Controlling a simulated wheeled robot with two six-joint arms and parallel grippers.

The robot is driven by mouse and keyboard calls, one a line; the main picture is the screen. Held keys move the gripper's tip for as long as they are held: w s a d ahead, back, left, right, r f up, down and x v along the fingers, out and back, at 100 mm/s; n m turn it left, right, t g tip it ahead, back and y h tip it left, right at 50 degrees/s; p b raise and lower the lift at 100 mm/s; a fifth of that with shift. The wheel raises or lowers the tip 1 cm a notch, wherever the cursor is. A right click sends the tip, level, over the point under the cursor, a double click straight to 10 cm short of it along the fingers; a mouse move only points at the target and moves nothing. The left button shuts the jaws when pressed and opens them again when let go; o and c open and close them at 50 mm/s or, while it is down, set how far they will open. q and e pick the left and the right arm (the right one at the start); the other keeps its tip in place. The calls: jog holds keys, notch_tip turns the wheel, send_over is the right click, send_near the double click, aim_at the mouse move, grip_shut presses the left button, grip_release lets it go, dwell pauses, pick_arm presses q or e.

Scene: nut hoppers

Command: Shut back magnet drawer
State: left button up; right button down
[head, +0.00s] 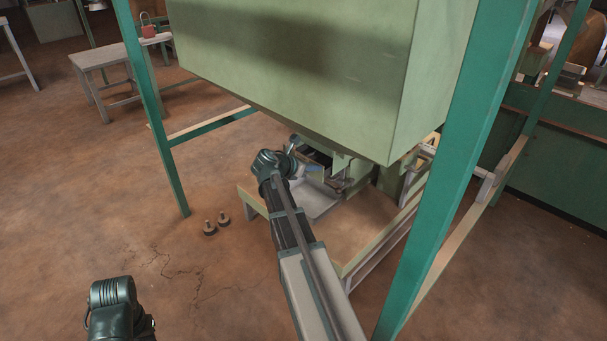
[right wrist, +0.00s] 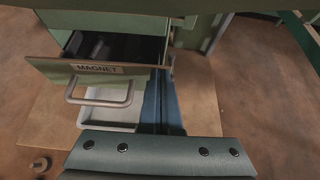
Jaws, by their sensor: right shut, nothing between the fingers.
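The magnet drawer (right wrist: 48,68), a pale green box with a "MAGNET" label and a grey bar handle (right wrist: 100,99), stands pulled out with its dark inside showing in the right wrist view. In the head view it sits below the big green hopper, partly hidden by my right arm. My right gripper (right wrist: 158,100) is shut and empty, its blue fingers pointing forward beside the right end of the drawer front. I cannot tell whether they touch it. Only a joint of my left arm shows at the lower left of the head view.
The green hopper (head: 300,60) hangs over the drawer, with green frame posts (head: 440,190) on both sides. A pale tray (head: 318,200) lies below the drawer on a low wooden platform (head: 365,215).

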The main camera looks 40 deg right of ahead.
jog(key=shift+w+d, duration=0.1)
jog(key=shift+d, duration=0.75)
jog(key=f+p+v, duration=0.1)
jog(key=p+v, duration=0.3)
jog(key=v, duration=0.8)
jog(key=shift+a+f, duration=0.25)
jog(key=shift+a, duration=0.2)
pick_arm(q)
jog(key=shift+a+r+p, duration=0.25)
jog(key=shift+r, duration=1)
jog(key=shift+a+r+p, duration=0.25)
jog(key=shift+r, duration=1)
pick_arm(e)
jog(key=c, duration=1.5)
grip_release()
jog(key=shift+a+r, duration=0.2)
jog(key=shift+a, duration=0.45)
jog(key=shift+c, duration=0.2)
